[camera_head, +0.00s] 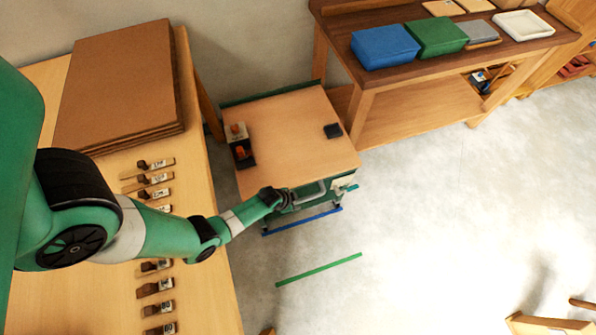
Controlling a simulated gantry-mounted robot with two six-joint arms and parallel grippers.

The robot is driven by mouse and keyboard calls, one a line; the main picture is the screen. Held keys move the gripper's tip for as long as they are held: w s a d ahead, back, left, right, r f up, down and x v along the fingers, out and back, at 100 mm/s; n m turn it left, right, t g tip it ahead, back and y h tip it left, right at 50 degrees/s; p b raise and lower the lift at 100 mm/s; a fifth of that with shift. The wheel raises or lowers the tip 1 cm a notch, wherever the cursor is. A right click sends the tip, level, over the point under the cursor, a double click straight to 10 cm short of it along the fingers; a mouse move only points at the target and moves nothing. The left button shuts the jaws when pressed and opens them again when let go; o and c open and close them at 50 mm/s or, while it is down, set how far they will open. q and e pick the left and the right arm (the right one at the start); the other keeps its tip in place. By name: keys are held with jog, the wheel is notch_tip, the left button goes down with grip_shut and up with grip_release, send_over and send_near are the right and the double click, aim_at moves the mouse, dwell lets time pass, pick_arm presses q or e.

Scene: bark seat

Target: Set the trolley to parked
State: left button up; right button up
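The trolley (285,145) has a light wooden top and a green frame. It stands on the floor between the workbench on the left and the shelf bench at the back. A blue strip (302,221) lies along the trolley's front foot, and a green strip (318,270) lies on the floor farther forward. My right gripper is not in view.
Two small dark items with orange tops (238,131) and a dark block (333,131) sit on the trolley. The workbench (205,285) holds brown sheets (120,85) and several small tools. The shelf bench (400,75) carries blue and green blocks.

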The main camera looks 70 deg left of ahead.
pick_arm(q)
jog(key=b+x, duration=0.2)
jog(key=x, duration=0.3)
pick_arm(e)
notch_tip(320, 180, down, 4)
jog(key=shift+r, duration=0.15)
pick_arm(q)
jog(key=shift+r, duration=0.1)
jog(key=shift+c, duration=0.2)
grip_shut()
dwell(0.7)
